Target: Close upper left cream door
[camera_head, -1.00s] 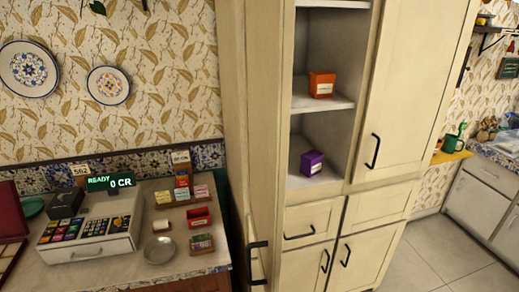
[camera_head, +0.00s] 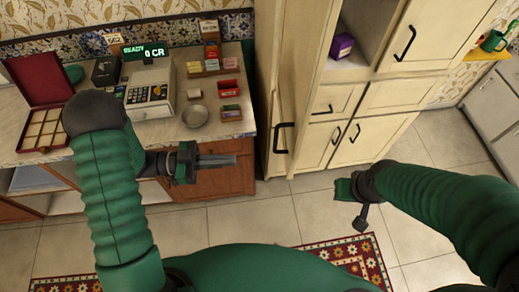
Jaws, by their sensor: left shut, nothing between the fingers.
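The tall cream cabinet (camera_head: 318,131) stands right of the counter. Its upper left cream door (camera_head: 284,88) is swung open, seen at a steep angle, with a black handle (camera_head: 283,138) near its lower end. The upper part of the door is cut off by the frame. My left gripper (camera_head: 233,160) is shut and empty, in front of the counter, left of the door and apart from it. My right gripper (camera_head: 347,190) is low in front of the cabinet, apart from it; its fingers do not show clearly.
The counter (camera_head: 168,134) holds a cash register (camera_head: 150,97), an open red box (camera_head: 42,100), a round metal dish (camera_head: 195,116) and small packets. A purple box (camera_head: 342,46) sits on the open cabinet shelf. A patterned rug (camera_head: 357,257) lies on the tiled floor, which is mostly clear.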

